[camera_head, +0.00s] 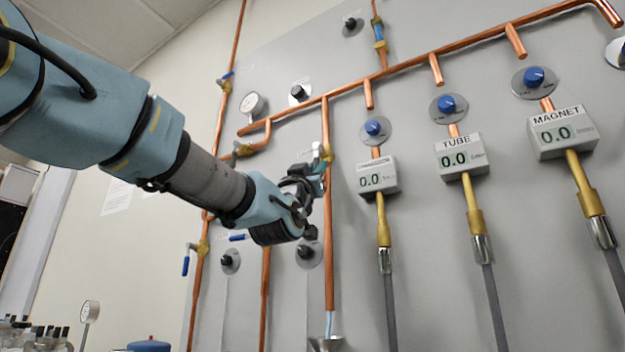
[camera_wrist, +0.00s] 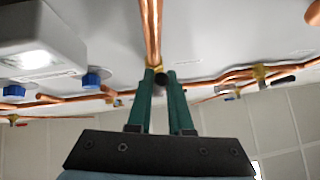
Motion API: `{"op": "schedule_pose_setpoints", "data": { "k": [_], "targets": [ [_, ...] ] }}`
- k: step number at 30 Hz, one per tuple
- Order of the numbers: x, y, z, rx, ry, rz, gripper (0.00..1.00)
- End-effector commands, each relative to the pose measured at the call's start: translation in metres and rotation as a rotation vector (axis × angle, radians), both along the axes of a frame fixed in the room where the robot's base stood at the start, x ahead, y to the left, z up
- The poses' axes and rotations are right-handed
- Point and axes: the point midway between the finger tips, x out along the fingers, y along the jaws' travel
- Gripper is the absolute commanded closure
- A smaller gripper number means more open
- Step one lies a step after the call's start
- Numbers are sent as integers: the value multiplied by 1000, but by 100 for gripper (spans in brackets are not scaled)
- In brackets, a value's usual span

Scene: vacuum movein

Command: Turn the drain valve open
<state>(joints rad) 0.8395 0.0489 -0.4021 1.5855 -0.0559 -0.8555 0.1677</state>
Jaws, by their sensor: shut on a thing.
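The drain valve (camera_head: 327,153) is a small brass fitting on the vertical copper pipe in the middle of the panel. In the wrist view its brass body (camera_wrist: 160,69) shows just beyond my fingertips. My gripper (camera_head: 321,169) is at this valve, with its green fingers close together. It is shut on the valve handle, which is mostly hidden between the fingers. A dark round end (camera_wrist: 161,80) shows between the fingertips. A pale blue streak (camera_head: 329,322), like water, runs from the pipe's lower end into a metal funnel (camera_head: 326,344).
Gauge boxes reading 0.0, including TUBE (camera_head: 460,159) and MAGNET (camera_head: 562,132), hang to the right with blue knobs above. A blue-handled valve (camera_head: 186,265) sits at lower left. Another copper pipe (camera_head: 265,290) runs left of the drain pipe. Bottles (camera_head: 35,336) stand at far lower left.

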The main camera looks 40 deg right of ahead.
Motion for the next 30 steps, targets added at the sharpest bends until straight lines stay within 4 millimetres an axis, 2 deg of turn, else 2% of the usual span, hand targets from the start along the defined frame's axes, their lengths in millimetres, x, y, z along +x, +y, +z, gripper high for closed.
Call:
{"op": "schedule_pose_setpoints", "data": {
  "k": [20, 21, 28, 30],
  "targets": [
    [-3, -2, -1, -13, 59, -1, 100],
    [-3, -2, -1, -13, 59, -1, 78],
    [-3, -1, 0, -15, 57, 0, 52],
    [-3, -1, 0, -15, 57, 0, 52]
  ]
}}
